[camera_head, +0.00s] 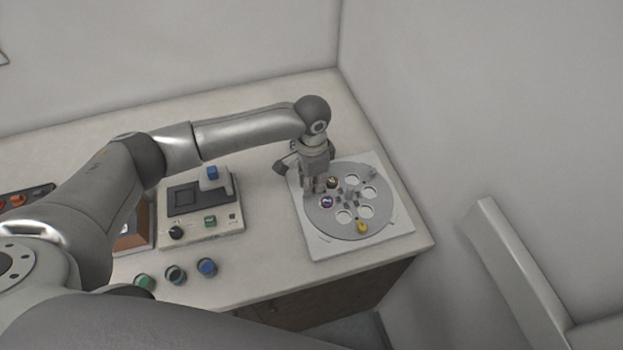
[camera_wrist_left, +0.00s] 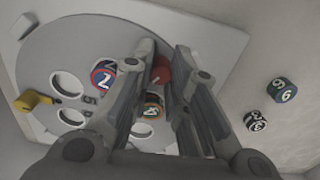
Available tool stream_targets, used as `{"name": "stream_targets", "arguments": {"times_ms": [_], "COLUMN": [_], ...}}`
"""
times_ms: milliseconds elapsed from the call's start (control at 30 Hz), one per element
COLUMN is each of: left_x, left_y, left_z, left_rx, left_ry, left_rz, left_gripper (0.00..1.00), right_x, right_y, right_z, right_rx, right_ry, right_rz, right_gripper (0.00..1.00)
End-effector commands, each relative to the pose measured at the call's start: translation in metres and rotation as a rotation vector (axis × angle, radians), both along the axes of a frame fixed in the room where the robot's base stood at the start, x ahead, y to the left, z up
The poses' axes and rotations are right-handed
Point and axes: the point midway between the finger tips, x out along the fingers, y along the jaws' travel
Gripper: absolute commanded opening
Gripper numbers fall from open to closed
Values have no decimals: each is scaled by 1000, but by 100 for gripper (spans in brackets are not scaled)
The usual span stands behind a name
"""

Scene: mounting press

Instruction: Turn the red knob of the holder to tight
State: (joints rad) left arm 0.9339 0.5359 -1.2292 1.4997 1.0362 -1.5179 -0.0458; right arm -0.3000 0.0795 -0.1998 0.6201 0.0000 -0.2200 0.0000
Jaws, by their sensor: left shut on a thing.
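The holder is a round grey disc (camera_head: 318,222) with several round holes, set on a white square plate (camera_head: 395,233). The red knob (camera_wrist_left: 161,69) shows in the left wrist view between my left gripper's fingertips (camera_wrist_left: 164,58). My left gripper (camera_head: 316,188) points down at the disc's far left side in the head view and is shut on the knob. The knob is hidden behind the gripper in the head view. A cylinder marked 2 (camera_wrist_left: 103,74) and an orange-green one (camera_wrist_left: 153,108) sit in the holder close to the fingers. My right gripper is not in view.
A yellow lever (camera_head: 362,227) stands at the disc's near edge. A control box (camera_head: 203,215) with a black dial stands left of the plate. Several loose cylinders (camera_head: 207,267) stand near the table's front edge. A wall rises behind and right.

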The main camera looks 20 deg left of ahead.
Motion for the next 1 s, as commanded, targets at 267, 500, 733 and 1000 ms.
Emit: {"name": "stream_targets", "arguments": {"times_ms": [267,500,733,1000], "left_x": [0,0,1,1], "left_y": [0,0,-1,-1], "left_z": [0,0,20,78], "left_rx": [-1,0,-3,-2], "left_ry": [-1,0,-3,-4], "left_rz": [0,1,0,0], "left_gripper": [40,40,40,40], "right_x": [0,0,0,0], "right_y": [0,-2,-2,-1], "right_z": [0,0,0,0], "right_rx": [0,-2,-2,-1], "right_ry": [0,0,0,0], "right_rz": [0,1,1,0], "right_gripper": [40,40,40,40]}}
